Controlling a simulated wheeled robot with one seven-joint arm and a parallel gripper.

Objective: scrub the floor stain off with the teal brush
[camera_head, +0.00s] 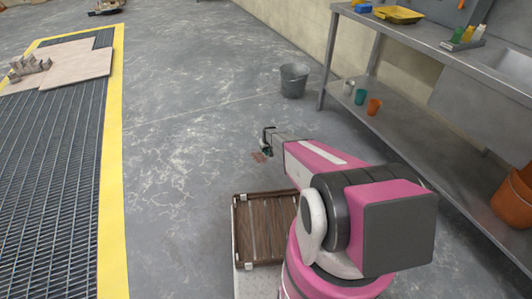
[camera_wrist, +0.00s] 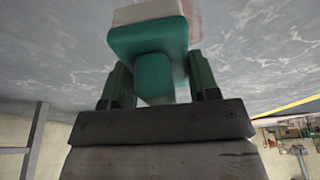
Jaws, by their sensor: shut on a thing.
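The teal brush (camera_wrist: 150,62) is held between the two green fingers of my gripper (camera_wrist: 157,82) in the wrist view. Its pale lower part (camera_wrist: 148,14) points toward the floor. A reddish stain (camera_head: 259,156) lies on the grey concrete floor in the head view, right beside my gripper (camera_head: 267,144). The stain also shows as a faint red patch behind the brush in the wrist view (camera_wrist: 192,14). My gripper is shut on the brush. I cannot tell whether the brush touches the floor. In the head view my arm hides most of the brush.
A brown slatted crate (camera_head: 262,262) stands close to my base. A grey bucket (camera_head: 293,80) stands near the wall. A steel bench (camera_head: 420,32) with a lower shelf of cups runs along the right. A yellow-edged grating (camera_head: 60,150) lies left. The floor between is open.

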